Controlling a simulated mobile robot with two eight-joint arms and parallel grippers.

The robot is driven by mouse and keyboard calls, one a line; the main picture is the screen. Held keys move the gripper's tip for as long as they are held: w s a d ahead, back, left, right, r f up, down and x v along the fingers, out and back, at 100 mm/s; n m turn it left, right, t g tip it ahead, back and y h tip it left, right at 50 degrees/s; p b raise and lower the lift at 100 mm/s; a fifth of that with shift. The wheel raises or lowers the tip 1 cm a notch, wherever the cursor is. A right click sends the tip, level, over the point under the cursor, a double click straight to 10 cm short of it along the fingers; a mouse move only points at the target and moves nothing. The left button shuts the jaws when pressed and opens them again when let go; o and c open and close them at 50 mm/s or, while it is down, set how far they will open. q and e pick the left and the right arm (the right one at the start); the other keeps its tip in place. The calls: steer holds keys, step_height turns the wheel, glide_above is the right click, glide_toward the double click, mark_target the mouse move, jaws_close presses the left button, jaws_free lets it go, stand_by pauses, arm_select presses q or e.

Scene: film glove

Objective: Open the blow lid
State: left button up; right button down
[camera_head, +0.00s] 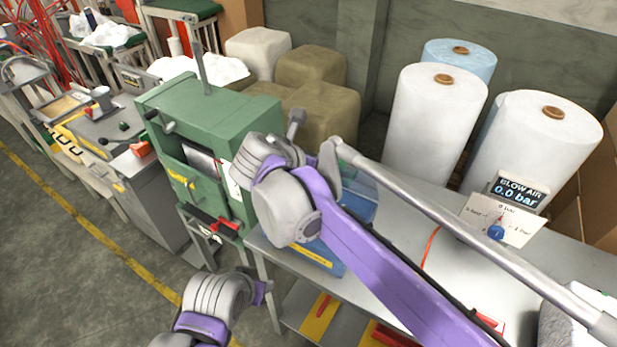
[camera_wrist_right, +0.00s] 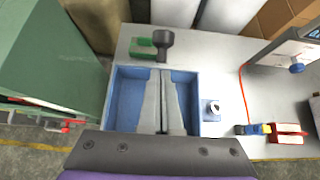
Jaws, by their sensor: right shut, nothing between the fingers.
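I cannot make out with certainty which part is the blow lid. The "BLOW AIR 0.0 bar" display (camera_head: 522,190) stands at the right of the bench, above a white dial panel (camera_head: 475,212) with a blue knob (camera_head: 496,232). A blue tray (camera_wrist_right: 115,100) lies on the bench under my right gripper (camera_wrist_right: 164,132), whose long grey fingers are shut and empty in the right wrist view. A dark round-headed handle (camera_wrist_right: 163,40) stands beyond the fingertips. It shows in the head view (camera_head: 297,118) behind my right wrist. My left gripper (camera_head: 262,290) is low in the head view, fingers hidden.
A green machine (camera_head: 205,130) stands left of the bench. Large white rolls (camera_head: 435,120) stand behind it. A grey bar (camera_head: 460,235) crosses above the bench.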

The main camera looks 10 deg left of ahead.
mark_target(332, 143)
arm_select(q)
steer(key=shift+w+d+r+p, duration=0.2)
steer(key=shift+w+r+p, duration=0.1)
steer(key=shift+w+r, duration=0.45)
arm_select(e)
steer(key=shift+w+d+r, duration=0.25)
steer(key=shift+w+r, duration=0.15)
steer(key=shift+w, duration=0.25)
steer(key=shift+w+d+r, duration=0.25)
steer(key=shift+w+r, duration=0.15)
steer(key=shift+w, duration=0.3)
steer(key=shift+w+d+r, duration=0.25)
steer(key=shift+w+r, duration=0.15)
steer(key=shift+w, duration=0.25)
arm_select(q)
steer(key=shift+w+f, duration=0.1)
steer(key=shift+f, duration=0.05)
arm_select(e)
steer(key=shift+r, duration=0.1)
